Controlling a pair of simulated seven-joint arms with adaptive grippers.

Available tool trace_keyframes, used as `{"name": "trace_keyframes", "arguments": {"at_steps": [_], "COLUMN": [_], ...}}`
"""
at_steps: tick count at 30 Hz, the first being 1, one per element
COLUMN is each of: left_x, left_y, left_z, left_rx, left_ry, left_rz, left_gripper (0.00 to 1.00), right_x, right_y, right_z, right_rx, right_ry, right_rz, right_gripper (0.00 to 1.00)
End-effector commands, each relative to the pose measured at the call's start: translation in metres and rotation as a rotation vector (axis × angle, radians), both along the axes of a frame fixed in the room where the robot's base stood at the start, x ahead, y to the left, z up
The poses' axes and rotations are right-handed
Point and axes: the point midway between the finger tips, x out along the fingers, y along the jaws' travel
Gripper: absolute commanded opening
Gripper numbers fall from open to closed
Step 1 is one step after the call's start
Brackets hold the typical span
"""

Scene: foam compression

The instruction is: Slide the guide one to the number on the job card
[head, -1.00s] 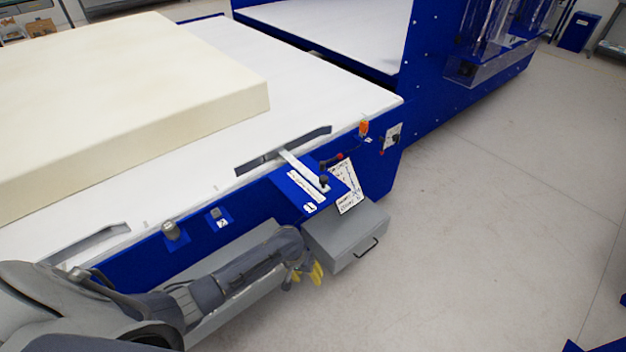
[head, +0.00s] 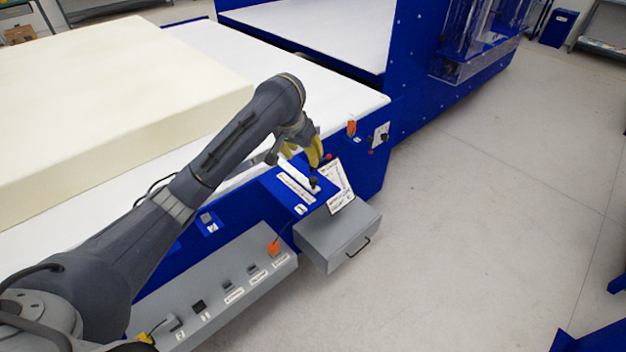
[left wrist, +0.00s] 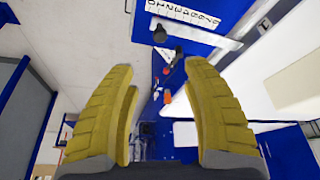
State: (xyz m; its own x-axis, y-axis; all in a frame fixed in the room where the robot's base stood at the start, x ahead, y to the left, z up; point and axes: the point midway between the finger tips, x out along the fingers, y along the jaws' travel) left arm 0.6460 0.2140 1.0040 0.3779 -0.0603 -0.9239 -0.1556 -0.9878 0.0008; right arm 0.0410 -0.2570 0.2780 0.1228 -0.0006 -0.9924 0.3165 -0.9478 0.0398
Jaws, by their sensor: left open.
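Guide one is a pale metal bar (head: 298,174) with a black knob (head: 314,182) on a blue bracket, beside a white number scale (head: 295,188). A white label, seemingly a 1, sits at the bracket's front. The job card (head: 340,188) is a white sheet right of the bracket; its writing is too small to read. My left gripper (head: 317,154) has yellow fingers, is open and empty, and hangs over the bracket's back end, apart from the knob. In the left wrist view the open fingers (left wrist: 159,72) point toward a black knob (left wrist: 160,33) and the scale (left wrist: 185,13).
A grey drawer box (head: 338,238) juts out below the bracket. A grey panel (head: 222,292) with switches and an orange button runs left of it. The cream foam block (head: 120,95) lies on the white table (head: 340,90).

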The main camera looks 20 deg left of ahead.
Motion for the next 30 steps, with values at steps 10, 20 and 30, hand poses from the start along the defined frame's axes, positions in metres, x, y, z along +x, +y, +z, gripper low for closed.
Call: {"name": "trace_keyframes", "arguments": {"at_steps": [10,20,30], "left_x": [0.015,0.038,0.057], "left_y": [-0.004,-0.006,-0.009], "left_z": [-0.039,-0.094,-0.14], "left_rx": [-0.003,-0.001,0.001], "left_ry": [0.004,0.004,0.002], "left_rz": [0.002,0.003,0.001], "left_gripper": [0.49,0.49,0.49], "right_x": [0.0,0.0,0.0], "right_y": [0.0,0.0,0.0], "right_z": [0.0,0.0,0.0], "right_rx": [0.0,0.0,0.0], "right_ry": [0.001,0.001,0.001], "right_rz": [0.0,0.0,0.0], "right_gripper": [0.44,0.44,0.44]}}
